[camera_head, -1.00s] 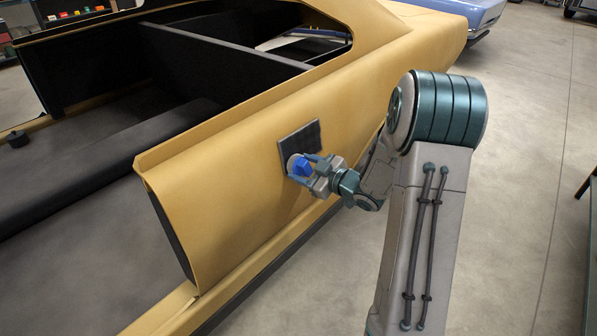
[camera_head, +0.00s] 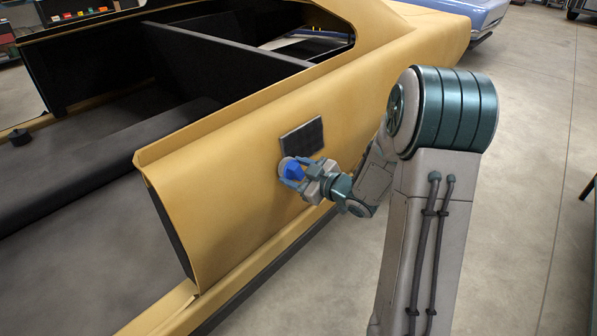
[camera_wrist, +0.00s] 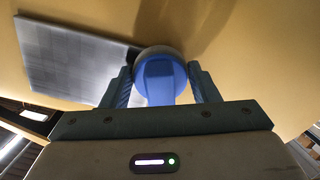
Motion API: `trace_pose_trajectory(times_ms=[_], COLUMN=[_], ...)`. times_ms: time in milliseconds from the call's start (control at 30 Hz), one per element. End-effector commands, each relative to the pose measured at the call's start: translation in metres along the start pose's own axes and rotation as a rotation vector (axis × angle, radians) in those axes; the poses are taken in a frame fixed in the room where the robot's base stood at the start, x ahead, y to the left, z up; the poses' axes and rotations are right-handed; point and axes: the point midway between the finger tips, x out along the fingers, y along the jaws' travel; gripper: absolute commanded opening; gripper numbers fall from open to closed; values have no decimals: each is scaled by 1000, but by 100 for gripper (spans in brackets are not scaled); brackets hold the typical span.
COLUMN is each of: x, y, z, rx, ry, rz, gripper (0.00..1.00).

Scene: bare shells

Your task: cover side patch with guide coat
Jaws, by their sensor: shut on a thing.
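The side patch (camera_head: 302,137) is a dark grey rectangle on the yellow car shell's side panel. In the wrist view the patch (camera_wrist: 65,60) looks lighter grey and streaky, at the upper left. Whether the pad touches the panel, I cannot tell.
The yellow car shell (camera_head: 215,190) fills the left and middle, with an open dark interior. A blue car (camera_head: 485,14) stands at the top right. The grey concrete floor (camera_head: 530,150) is clear on the right, apart from a dark object at the edge.

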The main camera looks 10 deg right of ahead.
Motion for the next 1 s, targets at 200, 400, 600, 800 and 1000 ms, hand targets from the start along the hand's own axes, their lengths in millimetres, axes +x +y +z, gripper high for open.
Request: trace_pose_trajectory(times_ms=[200, 400, 600, 800, 1000], x=[-8, -30, -50, -60, -60], y=[0, 1, 2, 0, 0], z=[-2, -1, 0, 0, 0], rx=[0, 1, 0, 0, 0], ry=[3, 1, 0, 1, 1], rz=[-1, 3, 3, 2, 1], gripper=[36, 36, 36, 36, 36])
